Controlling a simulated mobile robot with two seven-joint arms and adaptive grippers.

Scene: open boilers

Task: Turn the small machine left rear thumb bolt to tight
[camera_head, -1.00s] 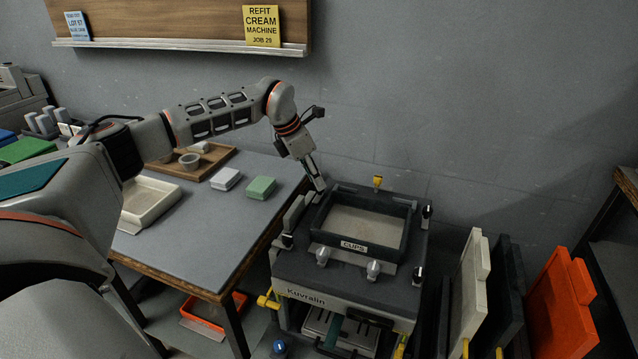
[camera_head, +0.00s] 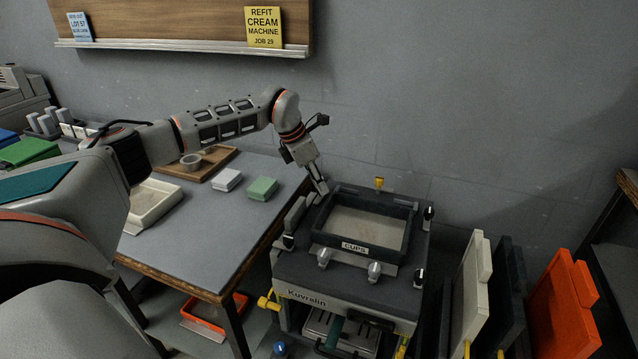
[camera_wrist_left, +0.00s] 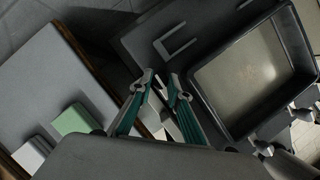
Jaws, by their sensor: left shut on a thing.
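The small machine (camera_head: 300,268), dark on top and marked Kuvralin, stands right of the table. My left gripper (camera_head: 321,188) reaches down to its left rear corner and is shut on the left rear thumb bolt, which the fingers mostly hide. In the left wrist view the two teal-backed fingers (camera_wrist_left: 160,82) point at the machine's dark top, close beside the tray rim (camera_wrist_left: 207,112). Other dark thumb bolts with pale marks show at the right rear (camera_head: 428,213), left front (camera_head: 288,241) and right front (camera_head: 419,277). My right gripper is not in view.
The grey table (camera_head: 215,225) holds a green block (camera_head: 262,188), a white block (camera_head: 227,180) and a wooden tray (camera_head: 218,170). Cream (camera_head: 470,285), dark and orange panels (camera_head: 560,305) stand right of the machine. A yellow piece (camera_head: 379,183) sticks up at its rear edge.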

